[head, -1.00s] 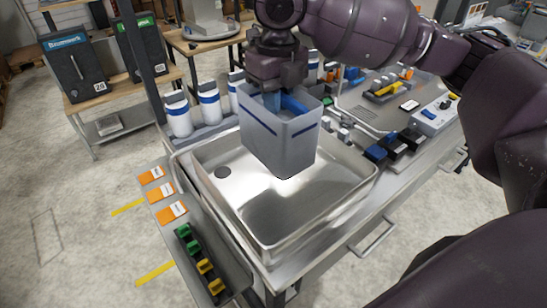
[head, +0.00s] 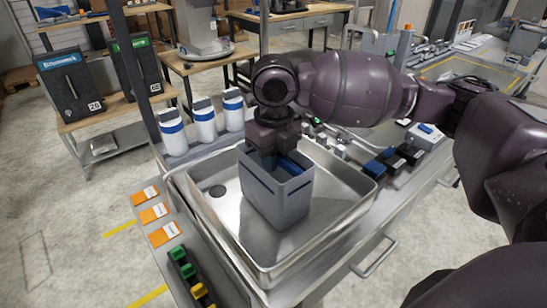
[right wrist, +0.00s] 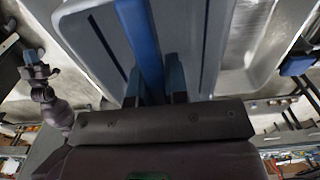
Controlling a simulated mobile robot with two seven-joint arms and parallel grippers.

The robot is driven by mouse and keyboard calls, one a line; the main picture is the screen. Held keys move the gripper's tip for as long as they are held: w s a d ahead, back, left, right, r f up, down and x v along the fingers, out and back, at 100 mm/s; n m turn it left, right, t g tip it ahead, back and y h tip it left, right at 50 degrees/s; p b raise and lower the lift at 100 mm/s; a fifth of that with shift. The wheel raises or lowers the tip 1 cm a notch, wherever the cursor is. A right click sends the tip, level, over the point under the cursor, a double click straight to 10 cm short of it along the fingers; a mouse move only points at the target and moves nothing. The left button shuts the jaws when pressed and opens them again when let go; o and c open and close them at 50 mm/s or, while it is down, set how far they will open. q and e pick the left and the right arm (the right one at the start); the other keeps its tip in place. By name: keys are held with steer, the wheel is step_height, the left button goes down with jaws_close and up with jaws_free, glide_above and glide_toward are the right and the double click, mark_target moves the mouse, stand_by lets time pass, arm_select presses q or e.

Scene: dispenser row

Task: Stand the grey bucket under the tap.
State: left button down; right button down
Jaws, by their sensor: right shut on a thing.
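The grey bucket (head: 275,195), with a dark blue stripe and a blue handle bar, is upright inside the steel sink (head: 215,212). Its base is low over the sink floor; I cannot tell whether it touches. My right gripper (head: 282,160) comes down from above and is shut on the bucket's blue handle (right wrist: 142,40). The right wrist view shows the bucket's grey wall (right wrist: 88,40) close up beside the handle. The tap is not clearly seen; my right arm covers the area behind the bucket.
White bottles with blue bands (head: 204,122) stand behind the sink. Orange-labelled cards (head: 154,213) and green and yellow clips (head: 178,254) line the left edge. Blue and black blocks (head: 378,166) are right of the sink. The sink's left floor around the drain (head: 217,191) is clear.

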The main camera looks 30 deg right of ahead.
steer(key=c, duration=1.1)
jaws_free()
steer(key=shift+f, duration=0.1)
step_height(320, 180, up, 12)
steer(key=shift+r+p, duration=0.2)
steer(key=shift+p, duration=0.85)
